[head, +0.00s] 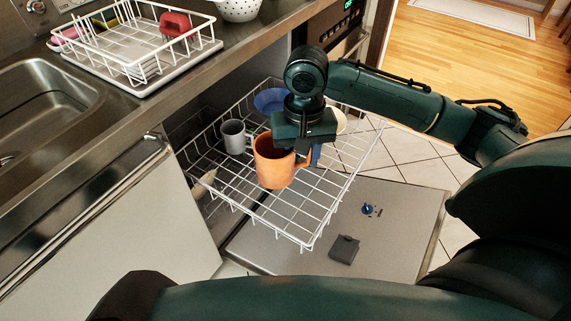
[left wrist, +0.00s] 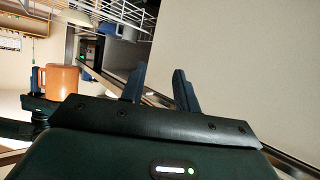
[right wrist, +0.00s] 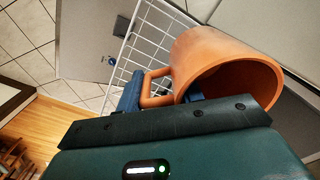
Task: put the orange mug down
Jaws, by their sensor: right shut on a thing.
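The orange mug (head: 272,165) is upright over the white wire dish rack (head: 305,240). I cannot tell whether its base touches the wires. My right gripper (head: 306,153) is above it, shut on its handle side; in the right wrist view the mug (right wrist: 215,60) has its handle between the fingers (right wrist: 162,94). The mug also shows in the left wrist view (left wrist: 62,80), beside my right gripper. My left gripper (left wrist: 158,86) is open and empty; its fingers are not visible in the head view.
A grey mug (head: 234,137) and a blue bowl (head: 270,100) stand farther back in the rack. The rack's front wires are clear. The dishwasher door (head: 290,250) lies open below. The counter (head: 150,105) with sink and drying rack (head: 125,60) is at the left.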

